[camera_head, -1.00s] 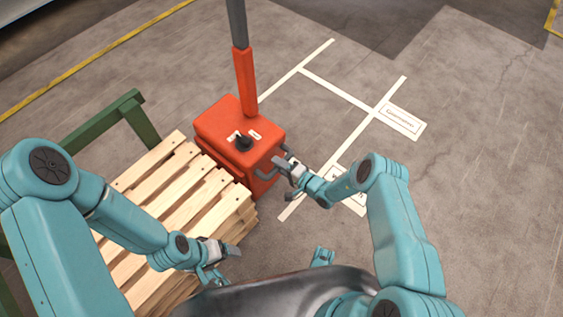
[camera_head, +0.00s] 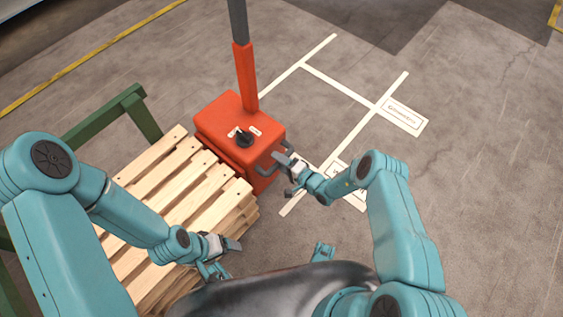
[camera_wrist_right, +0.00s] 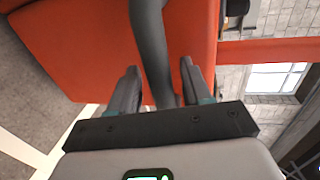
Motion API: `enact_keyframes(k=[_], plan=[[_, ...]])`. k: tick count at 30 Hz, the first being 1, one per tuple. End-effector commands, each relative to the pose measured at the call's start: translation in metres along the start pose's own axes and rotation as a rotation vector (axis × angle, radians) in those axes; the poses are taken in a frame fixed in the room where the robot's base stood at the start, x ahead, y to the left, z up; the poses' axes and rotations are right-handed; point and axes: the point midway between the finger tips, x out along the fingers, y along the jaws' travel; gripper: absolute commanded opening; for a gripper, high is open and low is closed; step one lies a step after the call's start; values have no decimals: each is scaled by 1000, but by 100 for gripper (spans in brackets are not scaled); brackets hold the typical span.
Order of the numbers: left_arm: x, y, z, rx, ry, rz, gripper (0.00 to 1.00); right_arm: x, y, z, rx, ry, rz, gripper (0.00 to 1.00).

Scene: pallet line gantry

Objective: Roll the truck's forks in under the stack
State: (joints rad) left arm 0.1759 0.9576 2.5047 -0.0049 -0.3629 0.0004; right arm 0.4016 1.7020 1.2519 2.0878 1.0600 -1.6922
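The orange-red truck (camera_head: 225,125) stands at the far end of the stack of wooden pallets (camera_head: 190,200), close against it. Its forks are hidden, so I cannot tell how far they are under the stack. A grey bar handle (camera_head: 265,171) sticks out from the truck's right side. My right gripper (camera_head: 281,174) is at this handle. In the right wrist view the grey handle (camera_wrist_right: 154,45) passes between the two fingers of my right gripper (camera_wrist_right: 159,85), which stand apart with a gap visible. My left gripper (camera_head: 226,258) is open and empty beside the stack's near right edge.
A black knob (camera_head: 244,139) sits on the truck's top, with an orange and grey mast (camera_head: 244,75) behind. A green frame (camera_head: 105,118) runs along the stack's left. White floor lines (camera_head: 340,88) and label plates (camera_head: 403,115) lie right. Floor there is clear.

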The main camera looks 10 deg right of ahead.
Motion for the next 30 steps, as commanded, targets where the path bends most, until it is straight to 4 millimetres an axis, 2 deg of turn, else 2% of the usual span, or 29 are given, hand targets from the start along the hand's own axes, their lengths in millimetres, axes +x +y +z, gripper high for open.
enact_keyframes(k=[5,8,15,21,25,30], plan=[[-8,3,0,0,0,0,81,-15,-3,-1,1,2,1,48],[-17,6,0,0,0,0,81,-36,-4,-2,3,5,2,48],[-36,13,1,0,0,0,81,-102,-4,-2,4,6,1,48],[-45,16,1,0,0,0,81,-143,-2,-1,2,3,1,48],[-47,17,1,0,0,0,81,-158,-1,-1,2,2,1,48],[-48,17,1,0,0,0,81,-164,0,0,1,-1,0,48]])
